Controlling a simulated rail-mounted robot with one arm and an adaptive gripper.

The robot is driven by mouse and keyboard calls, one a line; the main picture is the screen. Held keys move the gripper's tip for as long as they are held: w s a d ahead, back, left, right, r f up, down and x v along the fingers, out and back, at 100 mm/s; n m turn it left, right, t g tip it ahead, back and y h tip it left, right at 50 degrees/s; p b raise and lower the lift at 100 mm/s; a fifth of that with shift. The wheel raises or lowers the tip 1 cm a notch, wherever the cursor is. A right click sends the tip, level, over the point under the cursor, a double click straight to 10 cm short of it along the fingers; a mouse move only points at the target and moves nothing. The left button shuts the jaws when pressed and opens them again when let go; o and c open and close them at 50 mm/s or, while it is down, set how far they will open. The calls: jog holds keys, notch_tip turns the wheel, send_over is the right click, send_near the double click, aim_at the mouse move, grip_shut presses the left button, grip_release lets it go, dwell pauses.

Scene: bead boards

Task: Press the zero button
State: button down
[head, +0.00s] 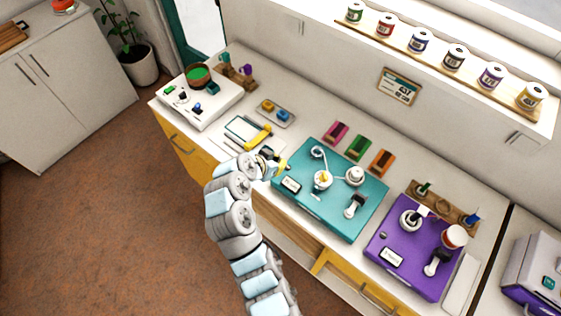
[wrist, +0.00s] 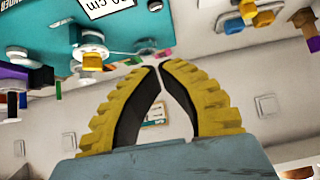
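I cannot make out a button marked zero in either view. The teal board (head: 335,208) has a small white display plate (head: 291,185) near its left corner. The purple board (head: 414,270) has a similar plate (head: 391,257). The white unit (head: 207,117) at the back left carries small green and blue parts. My gripper (head: 284,168) is at the teal board's left corner, apparently above the counter edge. In the wrist view my gripper's yellow fingers (wrist: 159,68) come together at the tips, with nothing visible between them.
A white tray with a yellow-handled item (head: 258,137) lies behind my gripper. Pink, green and orange blocks (head: 358,148) line the counter behind the teal board. Posts and knobs (head: 354,175) stand up from the teal board. Spools (head: 420,40) stand on the high shelf.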

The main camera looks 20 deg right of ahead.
jog(key=p, duration=0.1)
send_over(288, 169)
notch_tip(288, 169, down, 6)
jog(key=shift+r, duration=0.25)
jog(key=shift+w+d+f+p, duration=0.1)
jog(key=shift+f+p, duration=0.05)
jog(key=shift+f, duration=1)
jog(key=shift+w+d+f+p, duration=0.1)
jog(key=shift+f+p, duration=0.05)
jog(key=shift+f, duration=0.95)
jog(key=shift+s+f, duration=0.1)
